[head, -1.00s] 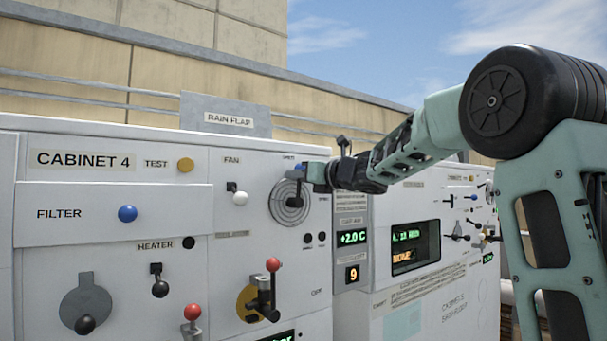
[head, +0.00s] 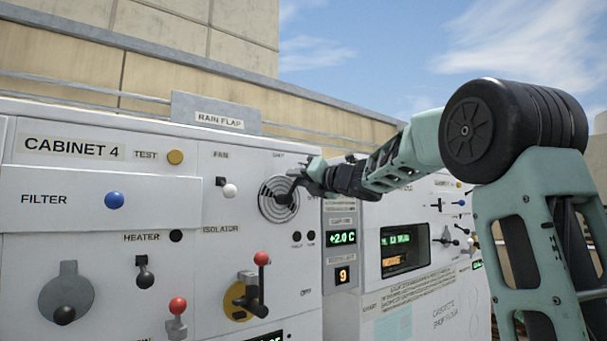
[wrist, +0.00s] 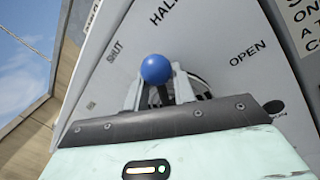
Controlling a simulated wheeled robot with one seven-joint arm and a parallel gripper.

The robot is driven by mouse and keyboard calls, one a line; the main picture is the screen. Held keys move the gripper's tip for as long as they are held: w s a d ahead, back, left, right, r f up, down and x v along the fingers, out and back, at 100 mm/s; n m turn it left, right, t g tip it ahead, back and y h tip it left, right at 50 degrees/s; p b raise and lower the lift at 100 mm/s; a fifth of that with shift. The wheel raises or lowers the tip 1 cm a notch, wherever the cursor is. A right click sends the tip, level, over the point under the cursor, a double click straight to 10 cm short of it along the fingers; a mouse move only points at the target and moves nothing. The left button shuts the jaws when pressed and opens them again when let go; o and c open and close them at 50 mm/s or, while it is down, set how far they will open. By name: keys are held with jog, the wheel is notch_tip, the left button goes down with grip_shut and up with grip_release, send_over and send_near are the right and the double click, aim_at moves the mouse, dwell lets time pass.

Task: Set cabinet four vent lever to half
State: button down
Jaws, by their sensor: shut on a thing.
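The vent lever's blue ball knob (wrist: 155,69) shows in the wrist view between the two fingers of my gripper (wrist: 158,88), which is shut on the lever. Behind it, the panel carries the words SHUT, HALF and OPEN from left to right. The knob appears over the span between SHUT and HALF, but it stands out from the panel, so the exact setting is hard to tell. In the head view my gripper (head: 296,188) is at the round vent grille (head: 268,209) on cabinet four (head: 150,189), covering its right part; the blue knob is hidden there.
Left of the vent are the white fan knob (head: 230,191) and the blue filter knob (head: 114,200). The red-tipped isolator handle (head: 262,259) sticks out below the vent. A neighbouring cabinet (head: 440,310) stands to the right, below my arm.

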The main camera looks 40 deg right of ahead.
jog(key=shift+r, duration=0.1)
jog(key=c, duration=1.3)
grip_release()
jog(key=shift+o, duration=0.2)
jog(key=b+v, duration=0.6)
jog(key=v, duration=1.1)
jog(key=shift+s, duration=0.35)
jog(key=shift+d, duration=0.1)
